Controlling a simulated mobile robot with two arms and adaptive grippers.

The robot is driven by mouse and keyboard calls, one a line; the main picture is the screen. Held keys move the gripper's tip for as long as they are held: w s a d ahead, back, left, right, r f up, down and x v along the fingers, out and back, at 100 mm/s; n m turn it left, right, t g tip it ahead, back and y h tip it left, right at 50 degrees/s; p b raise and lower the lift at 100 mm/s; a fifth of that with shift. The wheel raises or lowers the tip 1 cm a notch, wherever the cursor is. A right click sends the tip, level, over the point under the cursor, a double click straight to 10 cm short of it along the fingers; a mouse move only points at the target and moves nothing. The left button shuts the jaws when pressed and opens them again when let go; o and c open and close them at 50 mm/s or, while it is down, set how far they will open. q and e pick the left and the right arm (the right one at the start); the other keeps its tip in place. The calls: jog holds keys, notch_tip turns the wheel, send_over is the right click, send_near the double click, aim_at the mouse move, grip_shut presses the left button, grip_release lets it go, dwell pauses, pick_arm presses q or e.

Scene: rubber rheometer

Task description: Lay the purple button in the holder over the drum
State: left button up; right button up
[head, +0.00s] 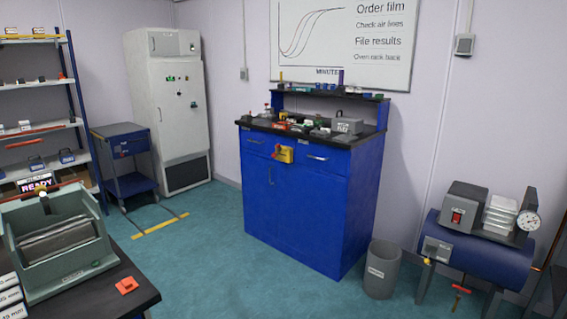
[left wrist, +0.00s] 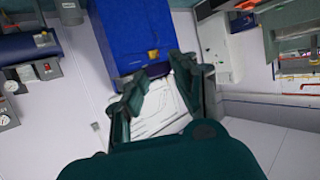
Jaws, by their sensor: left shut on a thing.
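A grey-green machine (head: 85,275) stands on the table at the left of the head view, with a grey ribbed drum (head: 62,240) in its open top. A dark holder (head: 44,203) with a pale knob sits above the drum on a reddish rod. My left gripper (left wrist: 158,78) shows in the left wrist view, its two dark green fingers closed in on something small. What it holds is not clear against the dark background, and I cannot make out a purple button. Neither gripper shows in the head view, and the right one is in no view.
An orange-red block (head: 126,285) lies on the black table (head: 140,296) beside the machine. A blue cabinet (head: 300,205) with a cluttered top stands at the wall, and a grey bin (head: 381,270) is right of it. The floor between table and cabinet is clear.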

pick_arm(q)
jog(key=shift+d, duration=0.1)
jog(key=w+a+f+n+y, duration=0.1)
jog(key=w+a+y, duration=0.1)
jog(key=a, duration=1.1)
jog(key=w+a+f+n+y, duration=0.1)
jog(key=w+a, duration=0.4)
jog(key=a, duration=0.9)
jog(key=shift+f+n+g+y, duration=0.2)
jog(key=shift+n+g+y, duration=0.15)
jog(key=shift+n, duration=0.25)
jog(key=shift+w, duration=0.1)
